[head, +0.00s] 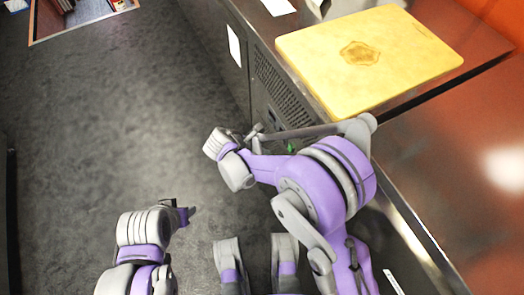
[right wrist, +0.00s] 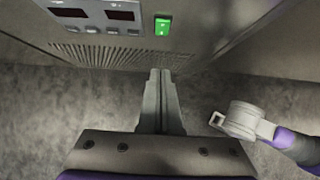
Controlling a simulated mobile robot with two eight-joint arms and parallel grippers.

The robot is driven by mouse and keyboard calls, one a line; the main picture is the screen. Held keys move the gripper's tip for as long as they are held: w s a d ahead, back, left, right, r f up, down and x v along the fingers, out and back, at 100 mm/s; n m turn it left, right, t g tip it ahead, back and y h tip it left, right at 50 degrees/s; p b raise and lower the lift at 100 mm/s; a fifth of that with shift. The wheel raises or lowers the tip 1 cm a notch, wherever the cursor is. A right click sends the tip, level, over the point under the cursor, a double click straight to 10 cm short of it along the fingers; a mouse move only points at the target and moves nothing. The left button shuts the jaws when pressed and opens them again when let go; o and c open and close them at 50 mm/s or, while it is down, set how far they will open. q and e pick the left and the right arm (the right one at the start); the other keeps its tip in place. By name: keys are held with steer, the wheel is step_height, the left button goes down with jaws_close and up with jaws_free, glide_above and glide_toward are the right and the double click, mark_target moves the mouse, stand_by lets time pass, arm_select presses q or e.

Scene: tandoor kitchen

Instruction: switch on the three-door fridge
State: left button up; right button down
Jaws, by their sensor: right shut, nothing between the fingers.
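The three-door fridge (head: 238,78) is the low dark unit along the right, with a slotted vent on its front. Its small green switch (head: 291,148) shows just beside my right arm. In the right wrist view the switch (right wrist: 162,26) glows bright green on the panel, right of two dark displays (right wrist: 95,13). My right gripper (head: 257,131) is shut and empty in front of the panel. In the right wrist view its fingertips (right wrist: 160,73) are below the switch in the picture, apart from it. My left gripper (head: 188,214) is low over the floor; its jaws are unclear.
A yellow cutting board (head: 390,50) with a brown mark lies on the counter above the fridge. White papers (head: 234,45) are on the front and top. An orange-brown surface (head: 470,150) is at the right. The dark floor (head: 110,110) at the left is clear.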

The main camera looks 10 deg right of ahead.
steer(key=w+d+f+b, duration=0.1)
steer(key=w+d+f, duration=0.1)
steer(key=d+f, duration=0.2)
steer(key=shift+w+d, duration=0.2)
steer(key=shift+d, duration=1.05)
steer(key=shift+f, duration=0.1)
steer(key=shift+w+d+f+b, duration=0.15)
steer(key=shift+d+b, duration=0.1)
steer(key=shift+b, duration=0.2)
